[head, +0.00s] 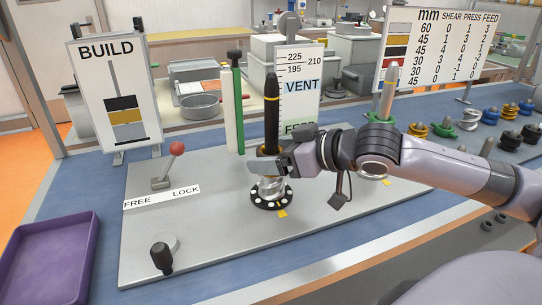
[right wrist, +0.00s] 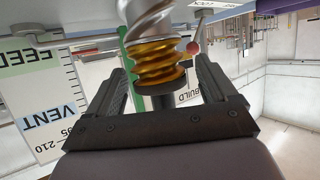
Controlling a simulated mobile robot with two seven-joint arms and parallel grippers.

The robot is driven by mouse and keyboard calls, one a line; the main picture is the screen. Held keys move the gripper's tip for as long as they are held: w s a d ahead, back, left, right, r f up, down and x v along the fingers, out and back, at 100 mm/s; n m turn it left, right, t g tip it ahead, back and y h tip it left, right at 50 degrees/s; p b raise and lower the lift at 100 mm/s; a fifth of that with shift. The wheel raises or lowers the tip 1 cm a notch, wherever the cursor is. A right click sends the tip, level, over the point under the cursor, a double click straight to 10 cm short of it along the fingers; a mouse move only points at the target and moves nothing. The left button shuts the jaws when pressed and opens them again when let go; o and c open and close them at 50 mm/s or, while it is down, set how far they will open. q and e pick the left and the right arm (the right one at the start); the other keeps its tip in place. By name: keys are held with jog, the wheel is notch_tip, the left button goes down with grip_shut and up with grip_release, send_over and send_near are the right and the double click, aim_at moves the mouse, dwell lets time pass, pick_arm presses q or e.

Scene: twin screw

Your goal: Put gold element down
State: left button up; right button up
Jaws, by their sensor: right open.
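The gold element (right wrist: 160,66) is a ribbed gold screw piece on the dark shaft (head: 271,108), directly against a silver twisted piece (right wrist: 150,22). In the head view, only a sliver of gold (head: 268,150) shows above my gripper. My right gripper (head: 268,162) is at the shaft, its two fingers on either side of the gold element. The right wrist view shows gaps between the fingers and the element, so the jaws are open. Below, the shaft stands on a round black base with light dots (head: 271,198). My left gripper is out of view.
A second shaft (head: 389,90) stands to the right, behind my right arm. A green and white post (head: 235,105) and the VENT scale (head: 301,85) stand close behind. A red-knobbed lever (head: 170,165) is left; several spare elements (head: 470,120) lie right. A purple tray (head: 45,245) sits front left.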

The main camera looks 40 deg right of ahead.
jog(key=shift+x, duration=1.5)
jog(key=c, duration=1.2)
jog(key=shift+c, duration=0.8)
jog(key=shift+r, duration=0.15)
